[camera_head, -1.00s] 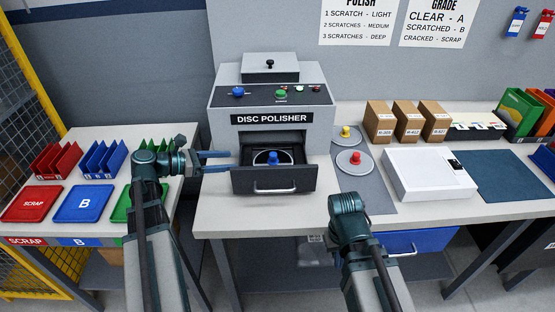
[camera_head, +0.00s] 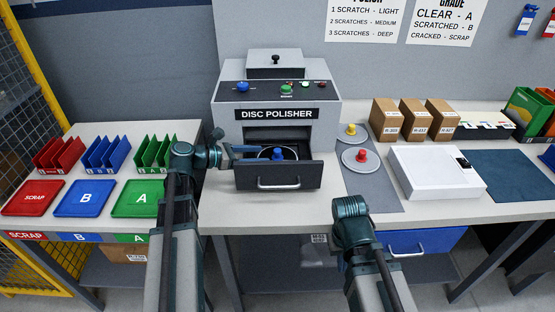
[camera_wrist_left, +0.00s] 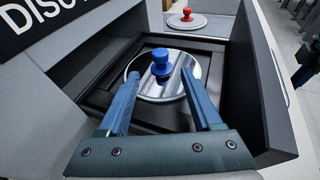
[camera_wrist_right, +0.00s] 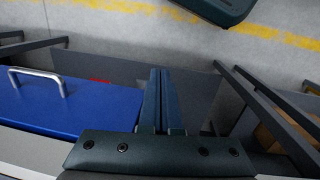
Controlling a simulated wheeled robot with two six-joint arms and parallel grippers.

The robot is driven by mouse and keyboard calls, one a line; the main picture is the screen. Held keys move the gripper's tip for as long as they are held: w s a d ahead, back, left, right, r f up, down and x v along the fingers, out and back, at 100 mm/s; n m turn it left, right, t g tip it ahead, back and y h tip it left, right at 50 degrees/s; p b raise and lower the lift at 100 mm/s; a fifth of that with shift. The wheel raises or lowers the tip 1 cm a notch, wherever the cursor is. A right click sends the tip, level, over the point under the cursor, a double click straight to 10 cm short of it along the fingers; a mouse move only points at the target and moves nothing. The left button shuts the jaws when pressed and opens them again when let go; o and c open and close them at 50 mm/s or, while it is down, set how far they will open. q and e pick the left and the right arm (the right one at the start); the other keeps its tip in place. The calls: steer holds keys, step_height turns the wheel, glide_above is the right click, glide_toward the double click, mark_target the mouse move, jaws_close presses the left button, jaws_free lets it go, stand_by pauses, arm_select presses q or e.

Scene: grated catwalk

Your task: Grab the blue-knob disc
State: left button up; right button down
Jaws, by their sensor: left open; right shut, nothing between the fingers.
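The blue-knob disc lies in the open drawer of the disc polisher (camera_head: 276,114). In the left wrist view the disc (camera_wrist_left: 183,84) is shiny silver with a blue knob (camera_wrist_left: 160,64) standing up at its middle. The knob also shows in the head view (camera_head: 277,154). My left gripper (camera_wrist_left: 163,98) is open over the drawer, its fingers pointing at the disc. The knob appears just beyond the fingertips, between their lines, and nothing is held. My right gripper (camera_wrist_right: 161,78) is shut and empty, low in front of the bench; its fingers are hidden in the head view.
The drawer front (camera_head: 279,176) and its walls border the disc. A red-knob disc (camera_head: 355,160) and a yellow-knob disc (camera_head: 351,133) lie on the grey mat right of the polisher. A white box (camera_head: 436,172) stands further right. Coloured trays, such as the green A tray (camera_head: 137,198), are at left.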

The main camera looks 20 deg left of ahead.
mark_target(271, 154)
arm_select(q)
steer(key=b+x, duration=0.1)
steer(key=x, duration=0.3)
steer(key=shift+w+d, duration=0.15)
steer(key=shift+d, duration=0.2)
steer(key=shift+c, duration=0.3)
jaws_close()
